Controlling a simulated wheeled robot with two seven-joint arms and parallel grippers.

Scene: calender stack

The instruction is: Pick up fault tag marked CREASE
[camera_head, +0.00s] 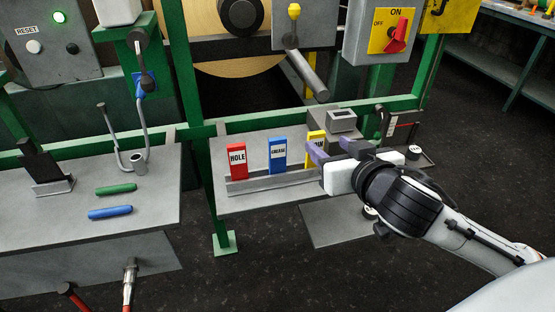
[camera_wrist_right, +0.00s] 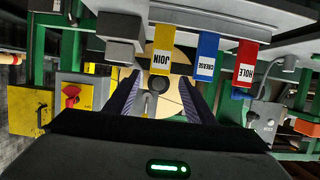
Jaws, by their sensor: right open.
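The blue tag marked CREASE (camera_head: 278,155) stands upright in a grey rack (camera_head: 270,183) on the middle shelf, between the red HOLE tag (camera_head: 237,160) and the yellow tag (camera_head: 316,136). In the right wrist view, which is upside down, the CREASE tag (camera_wrist_right: 207,57) is right of the yellow JOIN tag (camera_wrist_right: 163,50) and left of the HOLE tag (camera_wrist_right: 246,64). My right gripper (camera_head: 331,147) is open and empty at the right end of the rack, by the yellow tag and partly covering it. It is apart from the CREASE tag. My left gripper is not in view.
A small grey box (camera_head: 342,121) stands on the shelf behind my right gripper. A left table (camera_head: 60,218) holds a green rod (camera_head: 116,189), a blue rod (camera_head: 110,212) and a dark stand (camera_head: 42,168). Green frame posts rise behind the shelf. Space in front of the rack looks clear.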

